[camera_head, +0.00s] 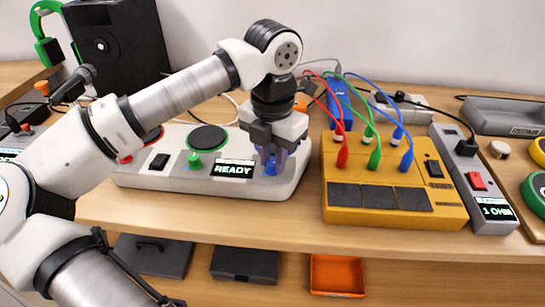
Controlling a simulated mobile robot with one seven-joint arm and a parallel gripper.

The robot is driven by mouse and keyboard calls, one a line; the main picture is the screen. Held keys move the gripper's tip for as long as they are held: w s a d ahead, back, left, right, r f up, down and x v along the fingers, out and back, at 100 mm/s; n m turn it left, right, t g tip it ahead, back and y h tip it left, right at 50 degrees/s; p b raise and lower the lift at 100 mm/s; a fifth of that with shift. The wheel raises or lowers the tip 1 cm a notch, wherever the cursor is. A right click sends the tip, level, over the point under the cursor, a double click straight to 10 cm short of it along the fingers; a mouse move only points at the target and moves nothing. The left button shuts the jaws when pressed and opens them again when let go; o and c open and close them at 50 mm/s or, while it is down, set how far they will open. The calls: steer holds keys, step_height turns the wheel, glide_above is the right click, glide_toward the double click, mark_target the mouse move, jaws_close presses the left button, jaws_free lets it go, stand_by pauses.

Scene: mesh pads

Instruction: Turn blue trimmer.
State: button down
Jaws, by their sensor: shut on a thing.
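The blue trimmer (270,168) is a small blue knob on the right part of a light grey panel (215,193). My gripper (270,157) points down over it, with its fingers shut around the knob. The fingers hide part of the knob, so its turn angle cannot be read. A display (233,170) just left of the knob reads READY in light letters. A green knob (194,160) stands further left on the same panel.
A yellow box (395,215) with red, green and blue plugs stands right of the panel. A grey power strip (487,205) with a red switch lies beyond it. A black speaker-like box (118,45) stands behind. An orange tray (336,275) sits below the table edge.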

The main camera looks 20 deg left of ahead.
mark_target(273, 162)
stand_by(0.3)
steer(key=c, duration=1.3)
jaws_free()
steer(key=shift+o, duration=0.2)
step_height(273, 162, up, 14)
steer(key=shift+p, duration=0.3)
steer(key=shift+f, duration=0.1)
